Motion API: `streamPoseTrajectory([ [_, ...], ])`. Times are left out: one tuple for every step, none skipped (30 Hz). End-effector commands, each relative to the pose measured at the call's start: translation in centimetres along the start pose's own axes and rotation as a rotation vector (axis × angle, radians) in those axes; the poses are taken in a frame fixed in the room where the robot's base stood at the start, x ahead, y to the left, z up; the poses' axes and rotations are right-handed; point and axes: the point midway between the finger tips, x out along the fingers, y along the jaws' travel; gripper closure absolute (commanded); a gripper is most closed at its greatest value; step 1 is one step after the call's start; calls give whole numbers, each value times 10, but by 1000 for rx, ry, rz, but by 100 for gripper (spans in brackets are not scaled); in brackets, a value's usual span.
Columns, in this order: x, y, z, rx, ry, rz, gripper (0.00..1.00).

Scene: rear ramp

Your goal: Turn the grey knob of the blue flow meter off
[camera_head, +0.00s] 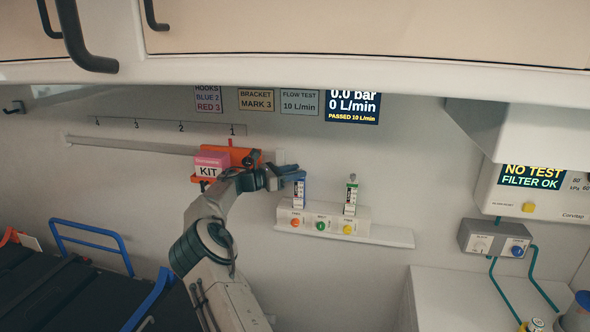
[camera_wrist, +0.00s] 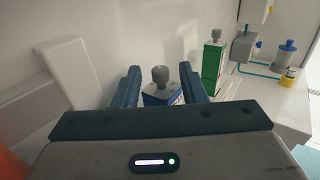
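The blue flow meter (camera_head: 299,194) stands upright on the left of the white outlet block (camera_head: 364,213) on the wall. In the wrist view its blue top (camera_wrist: 158,97) carries a grey knob (camera_wrist: 161,75). My gripper (camera_head: 298,175) is at the top of this meter in the head view and covers its knob there. In the wrist view my gripper (camera_wrist: 160,78) is open, with one blue finger on each side of the knob and visible gaps between. A green flow meter (camera_head: 351,197) stands to the right and also shows in the wrist view (camera_wrist: 213,62).
The wall display (camera_head: 353,104) reads 0.0 bar, 0 L/min and PASSED 10 L/min. An orange bracket with a KIT box (camera_head: 209,167) is left of my gripper. A grey valve box (camera_head: 494,239) is at right. Cabinets (camera_head: 360,28) overhang above.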

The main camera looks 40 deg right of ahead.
Motion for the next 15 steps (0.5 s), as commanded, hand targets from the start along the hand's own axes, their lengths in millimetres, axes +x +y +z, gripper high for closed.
streamPoseTrajectory([
  [3,0,1,0,0,-1,62],
  [4,0,0,0,0,-1,62],
  [4,0,0,1,0,0,62],
  [4,0,0,1,0,0,62],
  [4,0,0,1,0,0,62],
  [4,0,0,1,0,0,62],
  [4,0,0,1,0,0,62],
  [4,0,0,1,0,0,62],
  [4,0,0,1,0,0,62],
  [4,0,0,1,0,0,70],
  [4,0,0,1,0,0,79],
  [4,0,0,1,0,0,90],
  [4,0,0,1,0,0,98],
  [4,0,0,1,0,0,100],
  [4,0,0,1,0,0,100],
])
